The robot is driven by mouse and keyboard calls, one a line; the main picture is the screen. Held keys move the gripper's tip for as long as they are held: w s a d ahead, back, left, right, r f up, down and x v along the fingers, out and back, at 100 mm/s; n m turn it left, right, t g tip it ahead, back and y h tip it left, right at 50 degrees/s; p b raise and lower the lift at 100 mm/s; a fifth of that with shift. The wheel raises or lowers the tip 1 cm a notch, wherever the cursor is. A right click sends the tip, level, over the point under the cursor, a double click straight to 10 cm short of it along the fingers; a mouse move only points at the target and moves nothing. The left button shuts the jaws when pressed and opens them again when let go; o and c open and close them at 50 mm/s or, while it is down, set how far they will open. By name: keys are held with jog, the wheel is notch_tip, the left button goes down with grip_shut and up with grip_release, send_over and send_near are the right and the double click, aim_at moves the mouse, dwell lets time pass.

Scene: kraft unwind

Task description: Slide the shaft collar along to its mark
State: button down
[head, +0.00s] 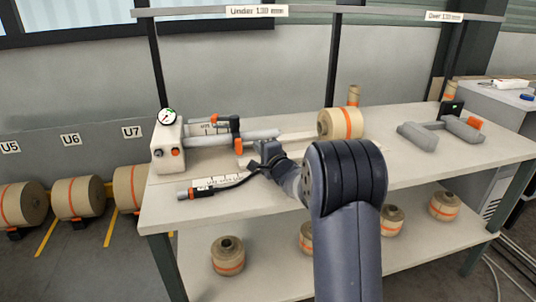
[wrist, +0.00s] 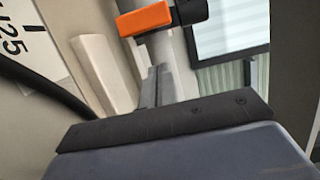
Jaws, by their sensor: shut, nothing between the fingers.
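A grey shaft (head: 262,134) runs rightward from a pale box with a gauge, on the table. A black and orange part that looks like the shaft collar (head: 236,126) sits around it; a black and orange part, likely the same collar, shows at the top of the wrist view (wrist: 146,20). My gripper (head: 262,148) is just right of and in front of the collar, apart from it. Its narrow fingers (wrist: 152,88) are together and empty. A white printed scale (head: 218,182) lies in front; "125" and a dark line show at the wrist view's left. I cannot tell which line is the mark.
The gauge box (head: 168,150) stands at the table's left end. A black cable or hose with a grey and orange end (head: 190,193) crosses the front. The table (head: 470,155) has clear room between.

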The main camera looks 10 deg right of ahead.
jog(key=shift+s+a+r, duration=0.1)
jog(key=shift+s+a, duration=0.05)
jog(key=shift+a, duration=1.4)
jog(key=shift+a, duration=0.1)
jog(key=a+b, duration=0.3)
jog(key=a, duration=0.6)
jog(key=shift+a, duration=0.2)
